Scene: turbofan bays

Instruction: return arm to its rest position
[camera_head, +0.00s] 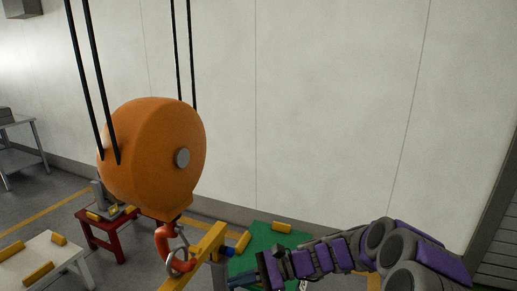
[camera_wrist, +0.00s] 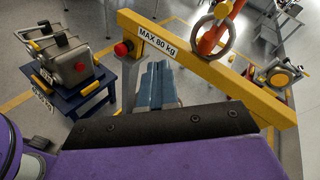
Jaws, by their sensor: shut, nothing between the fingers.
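My arm (camera_head: 325,254), purple and dark grey, reaches in from the lower right of the head view toward the bottom middle. In the wrist view my gripper (camera_wrist: 158,68) shows as two blue-grey fingers side by side, shut and empty. The fingertips appear just below a yellow lifting beam (camera_wrist: 190,58) marked "MAX 80 kg"; I cannot tell how far apart they are. In the head view the gripper's end is partly hidden near the bottom edge.
An orange hoist (camera_head: 155,155) hangs on black lines, its red hook (camera_head: 165,247) holding the beam. A blue table (camera_wrist: 90,100) carries a grey machine (camera_wrist: 76,68). Red (camera_head: 104,237), white (camera_head: 62,262) and green (camera_head: 262,238) tables stand around. A wall closes the back.

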